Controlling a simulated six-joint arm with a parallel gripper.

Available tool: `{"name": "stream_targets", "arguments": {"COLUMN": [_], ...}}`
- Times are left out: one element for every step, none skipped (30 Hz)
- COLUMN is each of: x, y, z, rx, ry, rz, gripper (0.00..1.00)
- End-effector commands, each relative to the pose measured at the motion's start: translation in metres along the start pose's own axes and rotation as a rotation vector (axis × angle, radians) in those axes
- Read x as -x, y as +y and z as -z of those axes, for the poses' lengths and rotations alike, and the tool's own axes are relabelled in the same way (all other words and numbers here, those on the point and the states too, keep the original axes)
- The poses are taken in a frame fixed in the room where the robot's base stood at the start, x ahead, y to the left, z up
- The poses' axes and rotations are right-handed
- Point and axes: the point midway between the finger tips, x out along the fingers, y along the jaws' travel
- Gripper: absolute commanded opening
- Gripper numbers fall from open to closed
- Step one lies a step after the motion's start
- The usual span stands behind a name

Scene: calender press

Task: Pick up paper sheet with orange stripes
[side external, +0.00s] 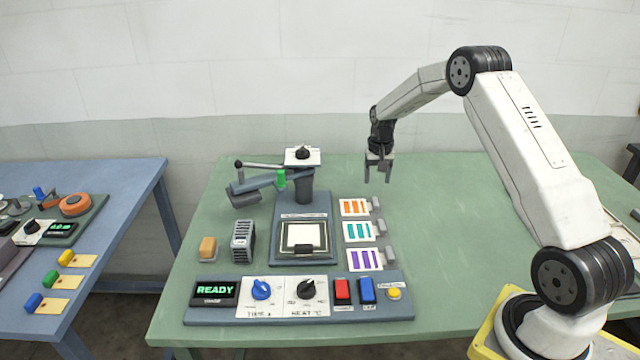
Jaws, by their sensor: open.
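The paper sheet with orange stripes (354,208) lies at the top of a column of three striped sheets, right of the press. A grey block or clip (376,203) is at its right edge. My gripper (378,176) points down with its fingers apart and nothing between them. It hangs above the table, behind and a little right of the orange-striped sheet in the picture. Its exact height is hard to tell.
Teal-striped (360,231) and purple-striped (365,260) sheets lie nearer. The press (303,225) with its raised arm stands left, holding a white sheet (301,236). A control panel (300,300) reading READY runs along the front. The green table (450,250) is clear right of the sheets.

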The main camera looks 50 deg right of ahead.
Motion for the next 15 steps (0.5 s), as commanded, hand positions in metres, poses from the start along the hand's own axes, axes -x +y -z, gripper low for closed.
{"name": "stream_targets", "arguments": {"x": [-0.001,-0.001,-0.002,-0.002,-0.002,-0.002,-0.003,-0.004,-0.006,-0.008,-0.010,-0.013,-0.016,-0.019,-0.022], "y": [0.002,0.002,0.003,0.003,0.003,0.003,0.003,0.003,0.002,0.002,0.002,0.002,0.002,0.002,0.002], "z": [0.002,0.003,0.003,0.003,0.003,0.003,0.003,0.003,0.003,0.003,0.003,0.003,0.003,0.003,0.002], "rx": [-0.006,-0.008,-0.009,-0.010,-0.010,-0.009,-0.009,-0.009,-0.009,-0.009,-0.009,-0.009,-0.009,-0.008,-0.008], "ry": [-0.002,-0.002,-0.003,-0.004,-0.004,-0.004,-0.004,-0.004,-0.004,-0.004,-0.004,-0.004,-0.004,-0.004,-0.005], "rz": [0.000,-0.001,-0.001,-0.001,-0.001,-0.001,-0.001,-0.001,-0.001,-0.001,-0.001,-0.001,-0.001,-0.001,-0.001], "gripper": [0.68,0.68,0.68,0.68,0.68,0.68,0.68,0.68,0.68,0.68,0.68,0.68,0.68,0.68,0.68]}}
